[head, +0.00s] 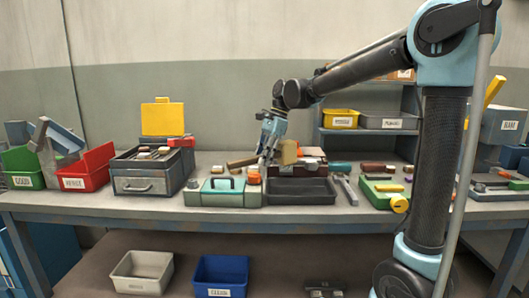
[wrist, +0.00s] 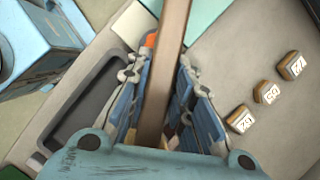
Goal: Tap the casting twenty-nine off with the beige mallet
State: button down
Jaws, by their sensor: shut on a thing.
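My gripper (head: 267,150) is above the back middle of the bench, its fingers shut on the handle of the beige mallet. The mallet's beige block head (head: 287,152) shows to the right of the fingers and its wooden handle (head: 243,161) sticks out to the left. In the wrist view the brown handle (wrist: 168,70) runs between the two fingers (wrist: 162,85). Three small labelled blocks (wrist: 292,65), (wrist: 266,92), (wrist: 240,119) lie in a row on a grey surface right of the fingers, apart from them. Their marks are too small to read surely, so I cannot tell which is twenty-nine.
A green toolbox (head: 222,194) and an open dark tray (head: 301,192) stand below the gripper. A grey drawer box (head: 145,183) and a red bin (head: 87,168) are at left, a green case (head: 383,196) at right. The bench front edge (head: 120,209) is mostly clear.

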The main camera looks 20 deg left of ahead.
notch_tip(320, 180, up, 11)
dwell(0.8)
